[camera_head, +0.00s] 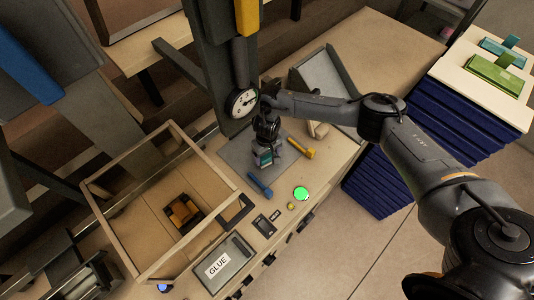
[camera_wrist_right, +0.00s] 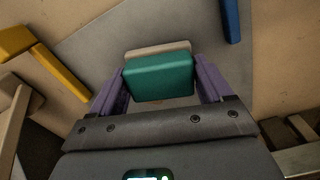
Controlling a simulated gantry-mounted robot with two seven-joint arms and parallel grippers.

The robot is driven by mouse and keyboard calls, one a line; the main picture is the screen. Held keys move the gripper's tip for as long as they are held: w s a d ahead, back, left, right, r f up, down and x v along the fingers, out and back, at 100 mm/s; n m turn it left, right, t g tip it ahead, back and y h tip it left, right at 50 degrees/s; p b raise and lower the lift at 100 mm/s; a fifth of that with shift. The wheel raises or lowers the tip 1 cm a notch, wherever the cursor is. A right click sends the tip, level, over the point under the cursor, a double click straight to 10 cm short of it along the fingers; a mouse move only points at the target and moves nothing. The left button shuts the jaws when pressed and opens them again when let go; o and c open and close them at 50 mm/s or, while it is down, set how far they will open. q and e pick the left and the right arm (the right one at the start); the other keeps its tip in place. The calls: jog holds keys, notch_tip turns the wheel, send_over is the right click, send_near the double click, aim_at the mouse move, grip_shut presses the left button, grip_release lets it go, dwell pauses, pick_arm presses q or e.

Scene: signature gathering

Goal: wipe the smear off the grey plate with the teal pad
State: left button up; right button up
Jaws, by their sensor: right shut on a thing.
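My right gripper (camera_head: 265,150) is over the grey plate (camera_head: 236,153) on the bench. In the right wrist view, the purple fingers of my right gripper (camera_wrist_right: 160,82) are shut on the sides of the teal pad (camera_wrist_right: 160,77). A pale beige layer (camera_wrist_right: 158,49) shows along the pad's far edge. The grey plate (camera_wrist_right: 95,50) lies under it; I cannot tell whether the pad touches it. I cannot make out the smear; the pad and gripper hide part of the plate. My left gripper is not in view.
A yellow piece (camera_head: 301,148) and a blue piece (camera_head: 260,185) lie at the plate's edges. A dial (camera_head: 241,103) on a column stands behind. A wooden-framed box (camera_head: 112,222) is left, a GLUE tray (camera_head: 240,255) in front, and a lit green button (camera_head: 301,193) right.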

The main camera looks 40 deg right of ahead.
jog(key=shift+f, duration=0.35)
jog(key=shift+d, duration=0.1)
